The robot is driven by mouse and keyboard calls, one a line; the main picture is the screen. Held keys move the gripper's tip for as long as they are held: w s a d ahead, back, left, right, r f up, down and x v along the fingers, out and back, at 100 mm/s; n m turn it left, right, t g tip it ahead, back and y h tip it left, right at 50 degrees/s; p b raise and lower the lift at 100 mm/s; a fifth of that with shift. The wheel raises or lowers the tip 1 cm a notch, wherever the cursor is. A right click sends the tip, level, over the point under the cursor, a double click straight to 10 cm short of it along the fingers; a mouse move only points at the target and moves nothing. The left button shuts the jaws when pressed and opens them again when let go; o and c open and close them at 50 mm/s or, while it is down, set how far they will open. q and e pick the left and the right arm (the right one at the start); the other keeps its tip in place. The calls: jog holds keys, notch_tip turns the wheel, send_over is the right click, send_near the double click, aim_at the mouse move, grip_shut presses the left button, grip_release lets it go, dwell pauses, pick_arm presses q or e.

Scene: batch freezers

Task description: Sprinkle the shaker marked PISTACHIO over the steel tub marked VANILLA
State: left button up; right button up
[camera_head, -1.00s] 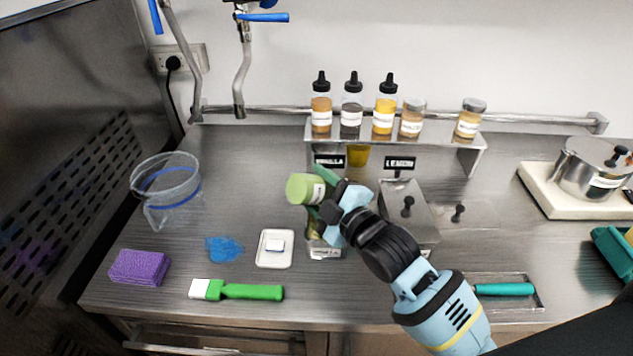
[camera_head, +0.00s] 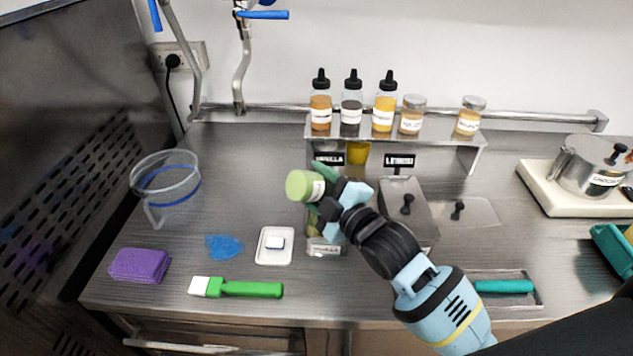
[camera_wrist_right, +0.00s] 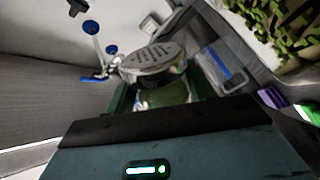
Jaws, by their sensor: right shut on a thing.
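My right gripper (camera_head: 326,196) is shut on a shaker (camera_head: 301,186) with pale green contents, held tilted over the counter. Its label is too small to read. In the right wrist view the shaker (camera_wrist_right: 165,92) has a perforated steel lid and sits between my green fingers. A steel tub (camera_head: 325,249) stands just below the gripper, mostly hidden by it, with an unreadable front label. The VANILLA sign (camera_head: 328,158) stands behind it, partly hidden. My left gripper is not in view.
A lidded steel tub (camera_head: 405,200) stands to the right, by the LEMON sign (camera_head: 399,161). Behind is a shelf (camera_head: 460,143) with bottles and jars. A clear pitcher (camera_head: 168,190), purple sponge (camera_head: 140,265), white dish (camera_head: 274,258) and green brush (camera_head: 250,290) are left.

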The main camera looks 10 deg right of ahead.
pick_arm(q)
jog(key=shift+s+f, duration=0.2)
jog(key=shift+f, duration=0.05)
pick_arm(e)
jog(key=w, duration=0.2)
jog(key=w+d, duration=0.1)
jog(key=w, duration=0.1)
jog(key=shift+d, duration=0.15)
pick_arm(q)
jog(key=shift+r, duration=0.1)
pick_arm(e)
jog(key=shift+r, duration=0.2)
jog(key=shift+f, duration=0.2)
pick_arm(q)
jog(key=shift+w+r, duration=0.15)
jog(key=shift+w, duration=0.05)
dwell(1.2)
pick_arm(e)
jog(key=shift+r, duration=0.1)
